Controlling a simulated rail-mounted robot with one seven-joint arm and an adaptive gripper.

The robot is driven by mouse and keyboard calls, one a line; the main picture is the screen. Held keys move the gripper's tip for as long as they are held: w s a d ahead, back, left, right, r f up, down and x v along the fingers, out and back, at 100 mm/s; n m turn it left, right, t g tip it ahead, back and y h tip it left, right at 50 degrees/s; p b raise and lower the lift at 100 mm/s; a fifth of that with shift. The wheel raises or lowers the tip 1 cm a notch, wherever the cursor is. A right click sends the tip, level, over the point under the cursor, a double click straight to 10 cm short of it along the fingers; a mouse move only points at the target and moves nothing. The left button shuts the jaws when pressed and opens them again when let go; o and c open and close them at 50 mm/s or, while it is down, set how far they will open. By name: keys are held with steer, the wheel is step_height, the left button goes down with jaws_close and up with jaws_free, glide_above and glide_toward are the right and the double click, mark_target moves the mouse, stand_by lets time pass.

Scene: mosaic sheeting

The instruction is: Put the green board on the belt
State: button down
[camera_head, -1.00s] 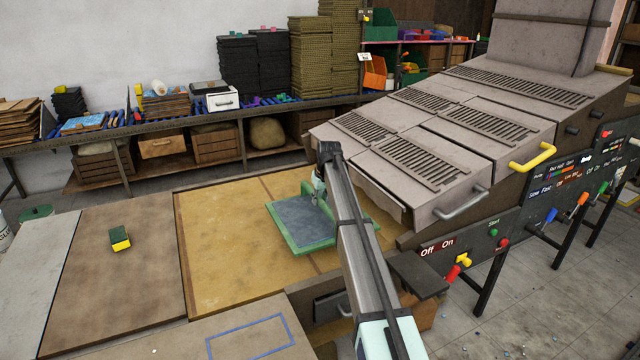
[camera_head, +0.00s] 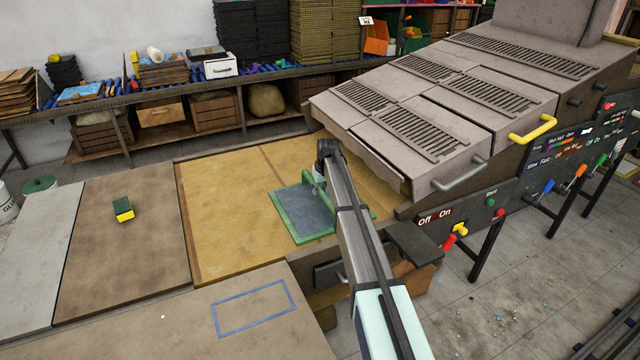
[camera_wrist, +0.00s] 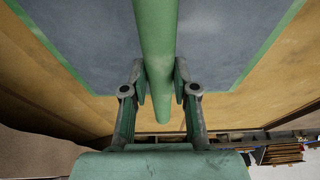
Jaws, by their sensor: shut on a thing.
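The green board (camera_head: 277,212), a green-edged panel with a grey-blue face, is over the tan belt (camera_head: 222,232), at its right part near the machine's mouth. I cannot tell whether it touches the belt. My gripper (camera_head: 317,174) is above the board's right part, partly hidden behind my arm. In the wrist view, my gripper (camera_wrist: 160,88) is shut on the board's green bar handle (camera_wrist: 155,50). The board's grey-blue face (camera_wrist: 90,40) and green edges fill the upper part of that view, with the tan belt beyond.
The grey machine (camera_head: 410,135) with slotted covers stands just right of the belt. Its control panel (camera_head: 465,225) has coloured knobs. A brown table with a yellow-green sponge (camera_head: 123,209) lies left. A blue outlined rectangle (camera_head: 252,308) marks the front table. The belt's left part is clear.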

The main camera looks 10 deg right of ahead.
steer(key=c, duration=0.9)
jaws_free()
steer(key=b+v, duration=0.3)
steer(key=v, duration=0.9)
steer(key=shift+s, duration=0.15)
